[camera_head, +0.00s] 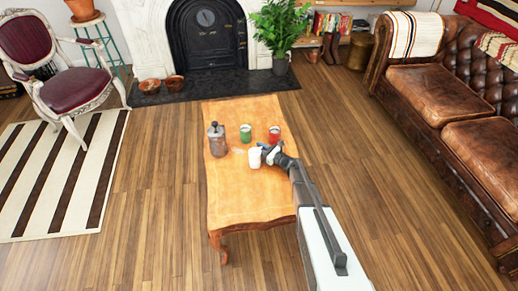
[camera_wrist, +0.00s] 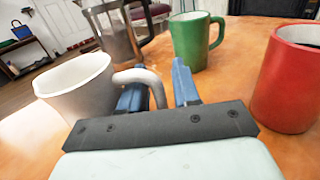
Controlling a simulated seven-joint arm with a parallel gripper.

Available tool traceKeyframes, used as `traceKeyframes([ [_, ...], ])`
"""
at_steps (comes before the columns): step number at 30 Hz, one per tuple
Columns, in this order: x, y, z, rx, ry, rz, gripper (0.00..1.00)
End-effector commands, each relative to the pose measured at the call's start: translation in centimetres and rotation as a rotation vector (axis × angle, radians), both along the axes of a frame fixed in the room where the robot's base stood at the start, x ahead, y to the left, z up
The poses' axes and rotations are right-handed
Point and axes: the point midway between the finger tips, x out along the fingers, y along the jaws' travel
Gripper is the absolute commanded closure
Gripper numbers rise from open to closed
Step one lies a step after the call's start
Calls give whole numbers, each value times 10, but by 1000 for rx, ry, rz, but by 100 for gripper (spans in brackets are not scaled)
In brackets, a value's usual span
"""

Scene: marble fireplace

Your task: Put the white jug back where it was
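The white jug (camera_head: 255,158), a small mug shape with a handle, is near the middle of the wooden table (camera_head: 236,199). In the wrist view the jug (camera_wrist: 78,88) is at the left, its rim slanting in the picture; I cannot tell whether its base touches the table. My gripper (camera_head: 271,152) is at the jug's right side. In the wrist view my gripper (camera_wrist: 159,82) has its blue fingers apart, with the jug's handle (camera_wrist: 146,77) between them. The left finger appears inside the handle loop. Gaps show beside the handle.
A green mug (camera_head: 246,133) and a red mug (camera_head: 274,134) stand just beyond the jug. A glass-and-metal coffee press (camera_head: 217,141) stands to its left. The near part of the table is clear. A leather sofa (camera_head: 436,96) is at the right.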

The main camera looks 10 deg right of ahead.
Motion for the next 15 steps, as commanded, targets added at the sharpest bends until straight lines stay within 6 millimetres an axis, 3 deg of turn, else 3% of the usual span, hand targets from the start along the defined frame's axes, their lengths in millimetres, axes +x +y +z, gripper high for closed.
traceKeyframes([
  [3,0,0,0,0,0,0,58],
  [15,-6,-5,4,0,0,-1,58],
])
